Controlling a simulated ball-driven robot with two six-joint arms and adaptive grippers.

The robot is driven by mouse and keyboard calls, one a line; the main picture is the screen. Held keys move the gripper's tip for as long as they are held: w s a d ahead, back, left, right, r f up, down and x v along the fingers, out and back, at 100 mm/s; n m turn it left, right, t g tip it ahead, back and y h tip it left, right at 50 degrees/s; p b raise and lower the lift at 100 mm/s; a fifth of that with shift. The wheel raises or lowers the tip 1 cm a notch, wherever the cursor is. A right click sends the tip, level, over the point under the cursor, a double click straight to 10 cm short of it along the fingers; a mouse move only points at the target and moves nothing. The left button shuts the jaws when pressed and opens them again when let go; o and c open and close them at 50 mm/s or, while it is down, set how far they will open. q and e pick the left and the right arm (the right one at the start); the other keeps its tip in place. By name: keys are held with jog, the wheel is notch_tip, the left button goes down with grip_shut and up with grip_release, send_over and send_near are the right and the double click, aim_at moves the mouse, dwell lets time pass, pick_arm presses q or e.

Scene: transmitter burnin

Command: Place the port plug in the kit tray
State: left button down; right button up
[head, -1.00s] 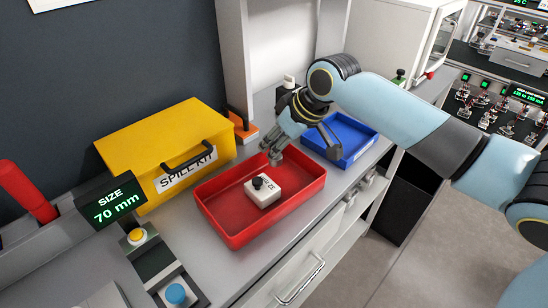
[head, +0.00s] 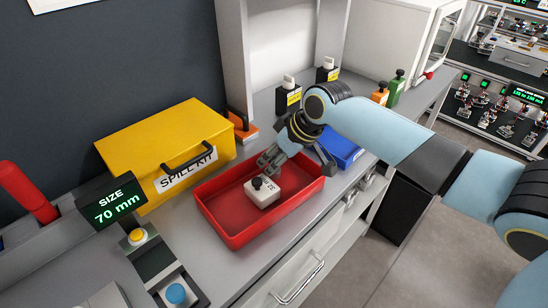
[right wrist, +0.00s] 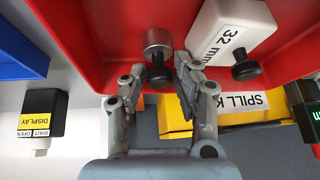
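The port plug, a short metal cylinder (right wrist: 157,45) with a black knob, shows in the right wrist view, over or on the red floor of the kit tray (right wrist: 95,40). In the head view the kit tray is an open red tray (head: 285,209) on the bench. My right gripper (head: 266,168) reaches down into its far side. In the right wrist view its fingers (right wrist: 161,78) close on both sides of the knob. In the head view the gripper hides the plug. My left gripper is out of view.
A white 32 mm block (head: 263,193) with a black knob sits in the tray, close beside the gripper. A yellow spill kit box (head: 135,150) stands behind it. A blue tray (head: 345,150) lies to the right, partly hidden by my arm.

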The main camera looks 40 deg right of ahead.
jog(key=shift+r, duration=0.25)
jog(key=v, duration=1.1)
jog(key=shift+s+r+p, duration=0.2)
jog(key=shift+r+p, duration=0.1)
jog(key=shift+r, duration=0.05)
jog(key=shift+d, duration=0.15)
